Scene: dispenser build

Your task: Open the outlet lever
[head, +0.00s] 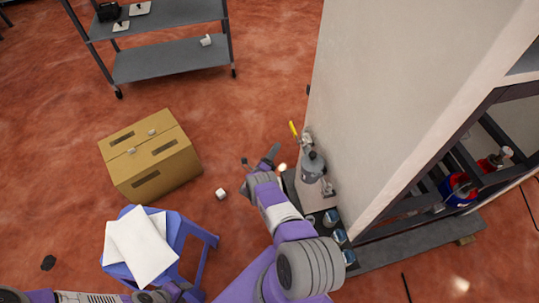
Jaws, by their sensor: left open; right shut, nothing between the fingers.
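The yellow outlet lever (293,129) sticks up and to the left from a metal valve (306,140) at the side of the tall pale dispenser cabinet (400,90). A grey cylindrical part (313,167) is just below the valve. My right gripper (272,154) is shut and empty. It is left of the cylindrical part and a little below the lever, apart from the lever in the picture. My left gripper (178,290) is open at the bottom edge beside the stool. It is partly hidden and far from the lever.
A cardboard box (150,185) and a small white cube (221,193) are on the red floor. A blue stool (205,238) holds white sheets (143,247). A grey shelf (170,62) stands at the back. Blue-topped cups (339,236) stand by the cabinet.

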